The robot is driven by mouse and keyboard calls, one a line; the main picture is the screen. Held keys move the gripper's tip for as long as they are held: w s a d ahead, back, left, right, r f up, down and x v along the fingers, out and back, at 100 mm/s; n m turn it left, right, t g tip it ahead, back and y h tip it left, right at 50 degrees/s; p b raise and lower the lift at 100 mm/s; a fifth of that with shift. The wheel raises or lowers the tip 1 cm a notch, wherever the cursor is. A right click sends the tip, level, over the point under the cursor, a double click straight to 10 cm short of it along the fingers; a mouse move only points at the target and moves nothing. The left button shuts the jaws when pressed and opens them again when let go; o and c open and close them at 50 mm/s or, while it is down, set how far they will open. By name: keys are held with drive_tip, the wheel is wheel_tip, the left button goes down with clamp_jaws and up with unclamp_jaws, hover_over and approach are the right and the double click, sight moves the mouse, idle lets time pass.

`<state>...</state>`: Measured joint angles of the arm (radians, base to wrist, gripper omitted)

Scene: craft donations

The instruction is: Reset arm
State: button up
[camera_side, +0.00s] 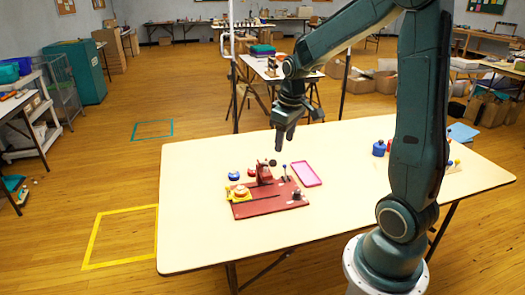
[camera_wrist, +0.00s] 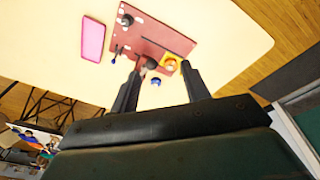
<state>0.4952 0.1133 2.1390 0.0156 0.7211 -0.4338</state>
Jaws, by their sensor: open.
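My gripper (camera_side: 282,137) hangs in the air above the cream table (camera_side: 200,170), over the back of a red board with fixtures (camera_side: 265,205). In the wrist view my gripper (camera_wrist: 158,85) shows two dark fingers spread apart with nothing held between them. The red board also shows in the wrist view (camera_wrist: 125,38), beyond the fingertips. On it stand a dark red upright block (camera_side: 264,173), a yellow piece (camera_side: 239,192) at the left and small dark knobs.
A pink tray (camera_side: 306,174) lies right of the board. A blue round piece (camera_side: 234,176) and a red one (camera_side: 252,172) sit behind it. The table's left part is clear.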

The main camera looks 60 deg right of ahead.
drive_tip(key=s+a+r+t, duration=0.2)
drive_tip(key=s+a+r, duration=0.2)
drive_tip(key=s+a, duration=0.3)
drive_tip(key=s+a+r+t+y, duration=0.1)
drive_tip(key=s+a+r, duration=0.4)
drive_tip(key=a, duration=0.5)
drive_tip(key=shift+s+a+r+n+t, duration=0.3)
drive_tip(key=shift+s+n+t, duration=0.15)
drive_tip(key=shift+s, duration=0.65)
